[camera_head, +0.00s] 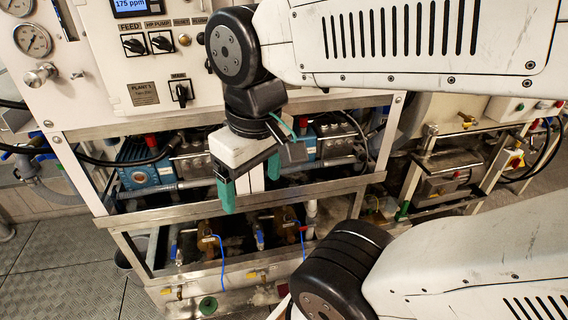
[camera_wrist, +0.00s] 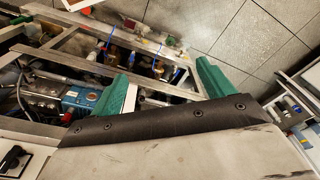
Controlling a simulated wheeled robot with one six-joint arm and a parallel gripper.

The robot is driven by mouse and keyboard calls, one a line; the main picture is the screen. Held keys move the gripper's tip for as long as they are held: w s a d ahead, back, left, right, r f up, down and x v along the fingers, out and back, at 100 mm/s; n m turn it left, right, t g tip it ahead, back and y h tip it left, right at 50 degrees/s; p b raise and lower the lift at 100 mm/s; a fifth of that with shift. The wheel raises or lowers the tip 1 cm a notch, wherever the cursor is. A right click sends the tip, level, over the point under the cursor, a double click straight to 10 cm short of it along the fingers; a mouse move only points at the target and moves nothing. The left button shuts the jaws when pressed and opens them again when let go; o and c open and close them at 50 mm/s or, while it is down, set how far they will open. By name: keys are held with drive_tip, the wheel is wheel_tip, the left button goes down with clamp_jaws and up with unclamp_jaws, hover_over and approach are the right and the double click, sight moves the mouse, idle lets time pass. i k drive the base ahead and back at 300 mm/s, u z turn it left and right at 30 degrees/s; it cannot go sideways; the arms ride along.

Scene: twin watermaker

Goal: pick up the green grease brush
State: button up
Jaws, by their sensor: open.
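My gripper (camera_head: 250,185) hangs in front of the machine's open lower frame. I cannot make out a green grease brush for certain in either view. A small green item (camera_head: 403,210) stands by the frame to the right, too small to identify. A round green disc (camera_head: 208,305) lies low at the bottom of the frame.
The control panel (camera_head: 150,50) with knobs and a display stands at upper left. A metal rail (camera_head: 230,203) crosses the frame near my gripper. Blue pumps (camera_head: 140,165) sit behind it, and blue-handled valves (camera_head: 260,240) below. Tiled floor (camera_head: 65,265) is clear at lower left.

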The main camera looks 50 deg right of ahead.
sight(406, 204)
drive_tip(key=z, duration=2.4)
